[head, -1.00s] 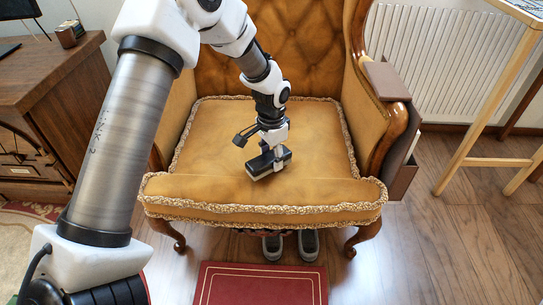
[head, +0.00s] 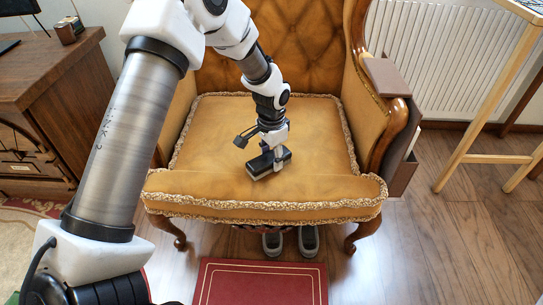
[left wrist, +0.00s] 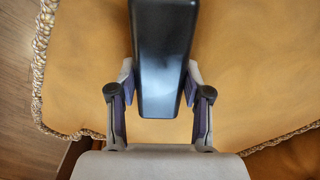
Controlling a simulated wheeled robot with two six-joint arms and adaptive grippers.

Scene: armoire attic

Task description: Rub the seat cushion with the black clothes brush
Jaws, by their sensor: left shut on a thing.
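The seat cushion (head: 222,139) is mustard-gold with braided trim and fills the seat of the armchair. My left gripper (head: 276,153) is over the middle front of the cushion, shut on the black clothes brush (head: 265,166). The brush has a black top and a paler lower edge, and it appears to rest on the cushion; its underside is hidden. In the left wrist view, the brush (left wrist: 163,55) sits between the two fingers of the gripper (left wrist: 159,90), with the cushion (left wrist: 250,75) behind it. My right gripper is not in view.
The chair's wooden-fronted arms (head: 392,115) rise on both sides of the seat. A brown organiser (head: 385,77) hangs over the right arm. Grey shoes (head: 308,240) stand under the chair, and a red book-like panel (head: 262,284) lies in front. A wooden desk (head: 60,85) stands left.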

